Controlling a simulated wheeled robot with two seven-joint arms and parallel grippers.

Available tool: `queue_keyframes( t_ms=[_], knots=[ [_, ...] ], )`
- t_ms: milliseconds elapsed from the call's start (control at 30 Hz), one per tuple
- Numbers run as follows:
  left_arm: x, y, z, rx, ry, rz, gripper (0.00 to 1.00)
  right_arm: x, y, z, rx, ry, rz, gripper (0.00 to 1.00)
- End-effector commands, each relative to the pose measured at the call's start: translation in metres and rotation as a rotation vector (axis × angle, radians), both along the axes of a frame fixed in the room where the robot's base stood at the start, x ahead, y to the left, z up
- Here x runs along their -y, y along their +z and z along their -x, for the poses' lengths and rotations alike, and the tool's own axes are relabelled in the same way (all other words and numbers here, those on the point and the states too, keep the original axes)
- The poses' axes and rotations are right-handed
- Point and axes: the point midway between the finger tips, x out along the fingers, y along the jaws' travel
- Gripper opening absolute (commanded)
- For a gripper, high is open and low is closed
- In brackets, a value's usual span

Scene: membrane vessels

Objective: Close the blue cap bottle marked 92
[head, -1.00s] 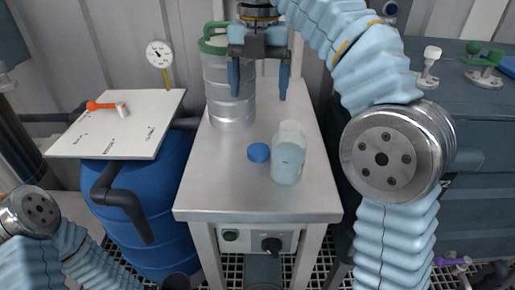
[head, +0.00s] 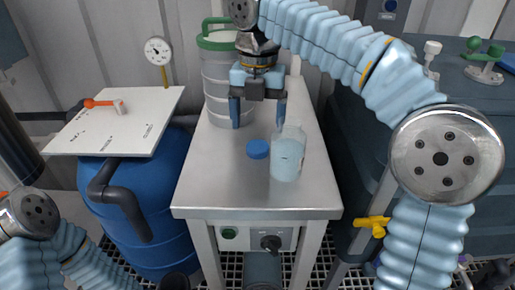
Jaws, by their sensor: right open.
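The pale blue translucent bottle (head: 287,160) stands on the steel table. Its narrower top shows no cap, and I cannot read a number on it. A blue cap (head: 258,149) lies on the table just left of the bottle, a small gap apart. My right gripper (head: 258,123) points down with its fingers apart and empty. In the picture it is just above the cap, its right finger close to the bottle's top; I cannot tell its exact height. My left arm shows at the lower left, but its gripper is out of view.
The steel table (head: 215,190) is clear at the front. A large metal canister (head: 218,90) with a green rim stands behind the gripper. A white board (head: 125,125) on a blue barrel (head: 160,220) is at left. A yellow valve handle (head: 372,225) is right of the table.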

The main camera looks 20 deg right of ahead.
Motion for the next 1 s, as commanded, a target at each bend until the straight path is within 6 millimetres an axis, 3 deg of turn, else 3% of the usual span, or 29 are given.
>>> queue_keyframes(
  t_ms=[167,500,900,1000],
  knots=[
    [0.000,-0.002,0.000,0.000,0.000,0.000,0.96,0.000,-0.006,0.000,-0.002,0.000,0.001,0.83],
    [-0.001,-0.014,0.000,0.000,0.002,-0.001,0.96,0.000,-0.052,0.000,-0.001,0.001,0.000,0.83],
    [-0.001,-0.014,0.000,0.001,0.003,-0.001,0.96,0.000,-0.055,0.000,-0.001,0.000,0.000,0.83],
    [-0.001,-0.014,0.000,0.001,0.003,-0.001,0.96,0.000,-0.055,0.000,-0.001,0.000,0.000,0.67]
  ],
)
